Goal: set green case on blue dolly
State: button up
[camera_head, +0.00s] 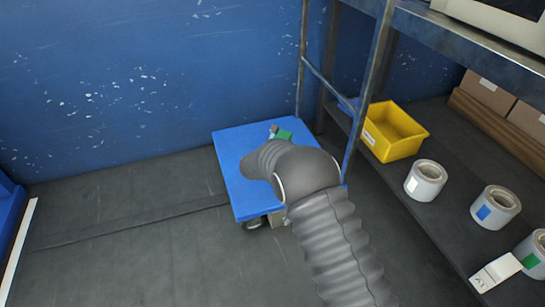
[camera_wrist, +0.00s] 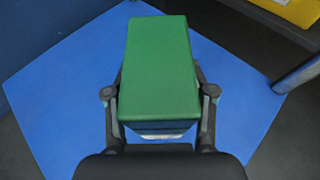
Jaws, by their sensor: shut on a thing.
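The blue dolly (camera_head: 233,153) stands on the floor by the blue wall in the head view, partly hidden behind my arm. Its flat blue top also fills much of the wrist view (camera_wrist: 60,90). The green case (camera_wrist: 160,70) is a green-topped block between my gripper's fingers in the wrist view. Only a small green part of it (camera_head: 285,135) shows past my arm in the head view. My gripper (camera_wrist: 160,105) is shut on the case, over the dolly's top. I cannot tell whether the case touches the dolly.
A metal rack with an upright post (camera_head: 367,90) stands just right of the dolly. Its lower shelf bears a yellow bin (camera_head: 395,132), several rolls such as this one (camera_head: 425,180), and cardboard boxes (camera_head: 488,92). The floor (camera_head: 130,250) left of the dolly is clear.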

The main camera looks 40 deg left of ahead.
jog(key=shift+s+a+f+b, duration=0.15)
jog(key=shift+a+f, duration=0.4)
jog(key=shift+f, duration=0.45)
jog(key=shift+s+a+f+b, duration=0.1)
jog(key=shift+a+f, duration=0.4)
jog(key=shift+f, duration=0.45)
jog(key=shift+s+a+f+b, duration=0.15)
jog(key=shift+a+f, duration=0.4)
jog(key=shift+f, duration=0.45)
jog(key=shift+f, duration=0.15)
jog(key=o, duration=1.4)
jog(key=shift+c, duration=0.2)
